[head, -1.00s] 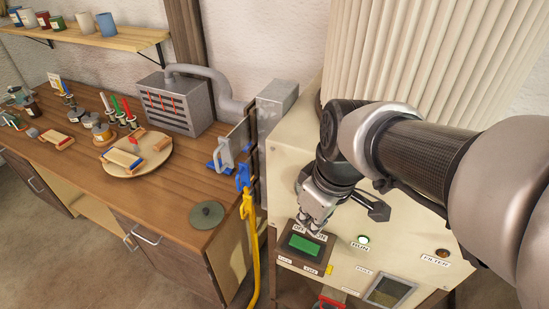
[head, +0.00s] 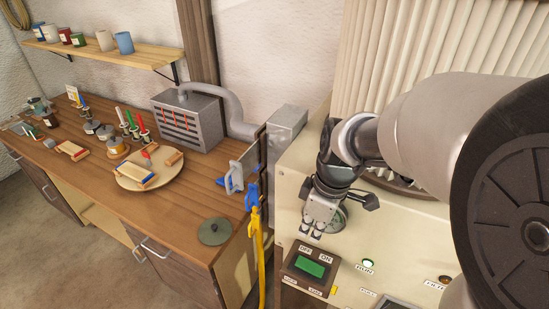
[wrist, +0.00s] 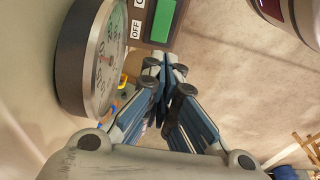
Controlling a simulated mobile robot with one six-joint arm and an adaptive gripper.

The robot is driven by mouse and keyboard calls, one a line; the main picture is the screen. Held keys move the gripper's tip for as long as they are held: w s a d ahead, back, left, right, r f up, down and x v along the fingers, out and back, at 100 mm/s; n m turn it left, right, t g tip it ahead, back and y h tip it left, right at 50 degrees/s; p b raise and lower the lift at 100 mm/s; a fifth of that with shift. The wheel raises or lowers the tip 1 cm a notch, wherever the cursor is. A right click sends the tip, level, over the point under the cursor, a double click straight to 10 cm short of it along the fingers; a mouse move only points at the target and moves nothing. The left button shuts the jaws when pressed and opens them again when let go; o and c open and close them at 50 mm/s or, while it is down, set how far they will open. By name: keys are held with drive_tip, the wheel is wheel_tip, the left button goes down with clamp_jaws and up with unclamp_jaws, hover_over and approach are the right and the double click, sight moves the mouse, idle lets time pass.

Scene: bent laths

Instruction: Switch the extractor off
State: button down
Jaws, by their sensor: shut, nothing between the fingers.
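The extractor is a cream cabinet (head: 405,245) with a pleated filter (head: 400,55) on top. Its dark switch box (head: 290,263) has OFF and ON labels and a green rocker (head: 310,267). I cannot tell which way the rocker is pressed. The RUN lamp (head: 368,263) glows green. My gripper (head: 312,234) is shut and empty, a little above the switch box and apart from it. In the wrist view the fingertips (wrist: 165,62) are together, with the green rocker (wrist: 163,20) beyond them and the OFF label (wrist: 135,29) beside it.
A round gauge (wrist: 105,60) sits close beside the fingers. The FILTER lamp (head: 445,281) is at the right of the panel. The wooden bench (head: 195,205) on the left holds clamps (head: 236,178), a round board and tools. A yellow clamp (head: 258,240) hangs at its edge.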

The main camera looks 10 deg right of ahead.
sight(297, 260)
drive_tip(key=f, duration=0.4)
drive_tip(key=a+f+b, duration=0.1)
drive_tip(key=f, duration=0.3)
drive_tip(key=w+f+b, duration=0.1)
drive_tip(key=f, duration=0.3)
drive_tip(key=shift+a+f, duration=0.25)
drive_tip(key=shift+w+a+f+b, duration=0.15)
drive_tip(key=shift+f+b, duration=0.45)
drive_tip(key=shift+b, duration=0.3)
drive_tip(key=shift+r, duration=0.2)
drive_tip(key=shift+r+p, duration=0.7)
drive_tip(key=shift+r, duration=0.1)
